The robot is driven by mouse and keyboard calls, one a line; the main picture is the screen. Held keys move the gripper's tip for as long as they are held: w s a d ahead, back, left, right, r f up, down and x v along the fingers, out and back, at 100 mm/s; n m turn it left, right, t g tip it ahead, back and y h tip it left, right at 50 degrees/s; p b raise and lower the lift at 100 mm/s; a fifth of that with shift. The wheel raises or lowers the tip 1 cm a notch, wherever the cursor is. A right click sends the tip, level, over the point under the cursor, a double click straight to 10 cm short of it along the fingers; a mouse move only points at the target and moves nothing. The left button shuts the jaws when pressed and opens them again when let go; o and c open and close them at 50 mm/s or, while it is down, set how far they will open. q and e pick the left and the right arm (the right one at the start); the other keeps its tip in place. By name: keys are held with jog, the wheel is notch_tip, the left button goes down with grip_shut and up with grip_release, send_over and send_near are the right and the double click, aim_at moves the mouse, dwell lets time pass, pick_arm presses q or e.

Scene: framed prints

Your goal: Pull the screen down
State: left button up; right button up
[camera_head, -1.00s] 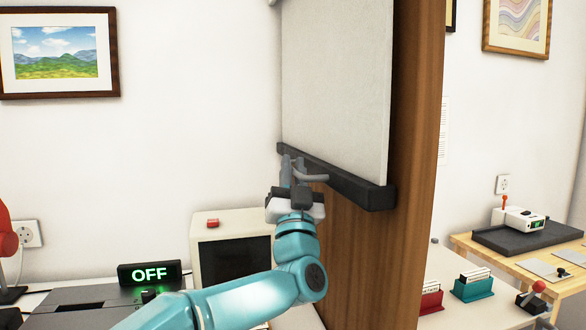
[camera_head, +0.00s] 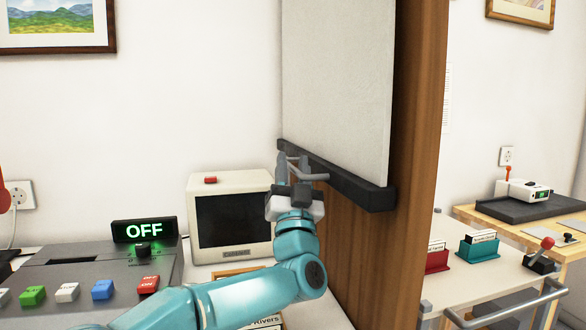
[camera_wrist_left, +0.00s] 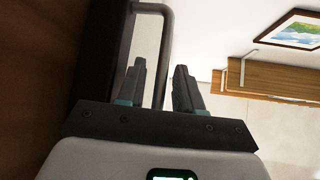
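The screen (camera_head: 336,80) is a pale grey sheet hanging in front of a wooden panel. A dark bar (camera_head: 365,192) runs along its lower edge, with a grey loop handle (camera_head: 318,177) on it. My left gripper (camera_head: 293,172) is at this handle, its two fingers on either side of the handle's rod. The wrist view shows the rod (camera_wrist_left: 167,40) running down between the fingers of my left gripper (camera_wrist_left: 160,80). The exact contact is partly hidden. My right gripper is not in view.
The wooden panel (camera_head: 415,130) stands beside the screen. A table with card boxes (camera_head: 478,246) and a joystick (camera_head: 542,256) is at right.

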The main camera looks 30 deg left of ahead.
pick_arm(q)
jog(key=shift+s, duration=0.1)
jog(key=s+d+f+p, duration=0.1)
jog(key=s+d+f, duration=0.2)
jog(key=s+d, duration=0.6)
jog(key=s, duration=0.3)
jog(key=shift+s+d+f, duration=0.2)
jog(key=shift+d, duration=0.1)
